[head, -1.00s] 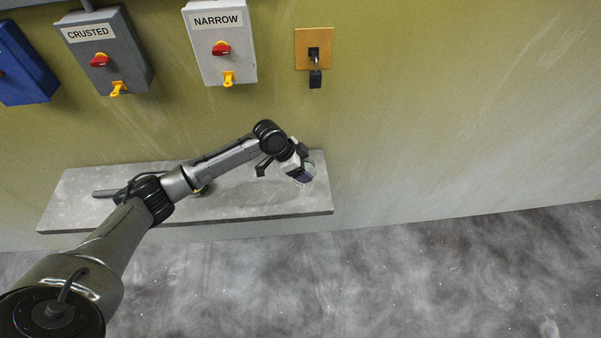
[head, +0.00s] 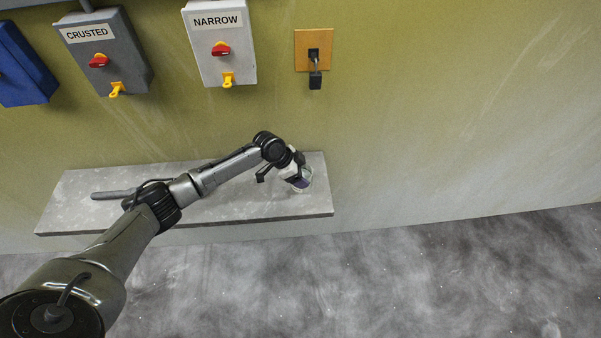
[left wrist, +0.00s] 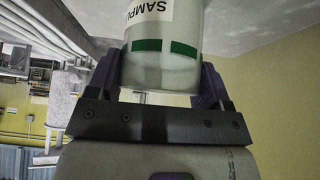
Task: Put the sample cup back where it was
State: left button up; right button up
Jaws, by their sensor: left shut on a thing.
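The sample cup (left wrist: 165,55) is a pale, translucent cup with green bands and a white label reading "SAMPL" in the left wrist view. My left gripper (left wrist: 160,85) is shut on it, with a dark finger on each side. In the head view the cup (head: 306,174) shows as a small pale rim at the right part of the grey shelf (head: 240,200), partly hidden by my left gripper (head: 296,180). I cannot tell whether the cup touches the shelf. My right gripper is not in view.
A dark handle-like bar (head: 112,194) lies at the shelf's left. The shelf's middle is mostly clear.

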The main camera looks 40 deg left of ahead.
pick_arm(q)
jog(key=o, duration=0.7)
jog(key=shift+f, duration=0.15)
jog(key=shift+c, duration=0.2)
jog(key=o, duration=0.5)
jog(key=shift+c, duration=0.2)
